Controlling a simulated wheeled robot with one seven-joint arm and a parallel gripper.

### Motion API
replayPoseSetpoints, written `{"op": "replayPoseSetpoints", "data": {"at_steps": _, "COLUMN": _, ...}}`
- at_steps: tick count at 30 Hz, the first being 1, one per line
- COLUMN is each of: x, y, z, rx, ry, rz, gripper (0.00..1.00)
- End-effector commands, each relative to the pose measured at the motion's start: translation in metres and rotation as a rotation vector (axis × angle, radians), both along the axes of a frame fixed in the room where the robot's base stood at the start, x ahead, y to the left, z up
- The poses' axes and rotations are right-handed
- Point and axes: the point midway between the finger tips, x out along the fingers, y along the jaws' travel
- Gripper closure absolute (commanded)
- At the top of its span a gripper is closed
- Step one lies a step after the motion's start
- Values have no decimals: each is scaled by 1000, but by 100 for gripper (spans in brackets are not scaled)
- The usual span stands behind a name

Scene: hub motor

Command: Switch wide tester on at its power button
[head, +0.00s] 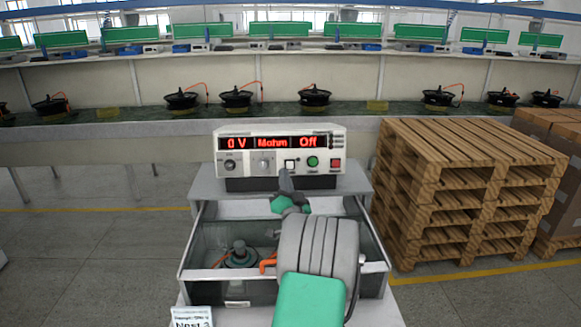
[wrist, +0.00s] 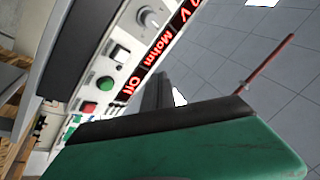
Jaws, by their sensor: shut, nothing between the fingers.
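The wide tester (head: 222,142) stands on a grey cabinet, its red display lit and reading "0 V", "Mohm" and "Off". Its front carries knobs, a white square button (head: 291,166), a round green button (head: 313,161) and a red button (head: 336,163). I cannot read which is the power button. The wrist view also shows the white button (wrist: 120,53), green button (wrist: 105,83) and red button (wrist: 89,107). My gripper (head: 285,177) is shut and empty, its tips just below the white button in the head view. I cannot tell whether they touch the panel.
Below the tester an open drawer (head: 188,262) holds a motor part (head: 239,255) with orange wire, partly behind my arm. Stacked wooden pallets (head: 465,190) stand close on the right. A long bench (head: 140,127) with several hub motors runs behind. Floor is free at left.

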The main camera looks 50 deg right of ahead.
Motion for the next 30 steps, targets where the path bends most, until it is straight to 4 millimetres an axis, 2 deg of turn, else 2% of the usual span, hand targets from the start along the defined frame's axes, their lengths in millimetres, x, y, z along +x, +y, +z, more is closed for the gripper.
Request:
{"op": "replayPoseSetpoints", "data": {"at_steps": 1, "x": -10, "y": -8, "z": -1, "rx": 3, "ry": -22, "rz": -23, "gripper": 100}}
{"op": "replayPoseSetpoints", "data": {"at_steps": 4, "x": -19, "y": -15, "z": -1, "rx": 3, "ry": -45, "rz": -46, "gripper": 100}}
{"op": "replayPoseSetpoints", "data": {"at_steps": 14, "x": -19, "y": -16, "z": 0, "rx": 2, "ry": -46, "rz": -47, "gripper": 100}}
{"op": "replayPoseSetpoints", "data": {"at_steps": 20, "x": -7, "y": -29, "z": -1, "rx": 3, "ry": -46, "rz": -47, "gripper": 100}}
{"op": "replayPoseSetpoints", "data": {"at_steps": 30, "x": 25, "y": -64, "z": -15, "rx": 2, "ry": -44, "rz": -45, "gripper": 100}}
